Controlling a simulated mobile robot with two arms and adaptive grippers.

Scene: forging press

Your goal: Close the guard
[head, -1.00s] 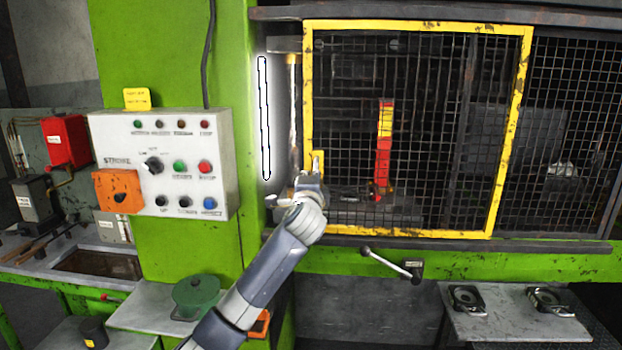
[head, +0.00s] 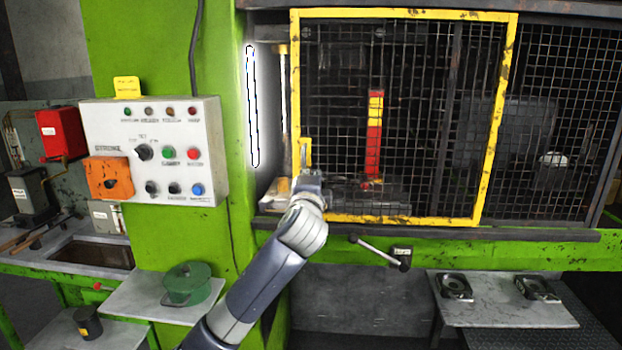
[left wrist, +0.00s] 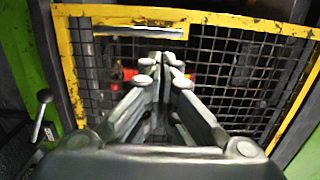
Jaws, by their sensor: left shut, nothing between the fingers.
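The guard (head: 405,219) is a yellow-framed black mesh panel across the front of the press. A dark gap shows between its left edge and the green post. Its yellow handle (head: 304,153) is low on the left side; in the left wrist view the handle (left wrist: 140,31) is a bar near the top. My left gripper (head: 310,177) is just below and beside the handle in the head view. In the left wrist view the left gripper (left wrist: 162,62) is shut and empty, its fingertips in front of the mesh near the bar. I cannot tell whether they touch. My right gripper is not in view.
A control panel (head: 158,150) is on the green post (head: 225,60) at left. A lever (head: 380,252) sticks out below the guard. A red and yellow bar (head: 374,135) stands behind the mesh. A side table (head: 500,310) holds two metal parts at lower right.

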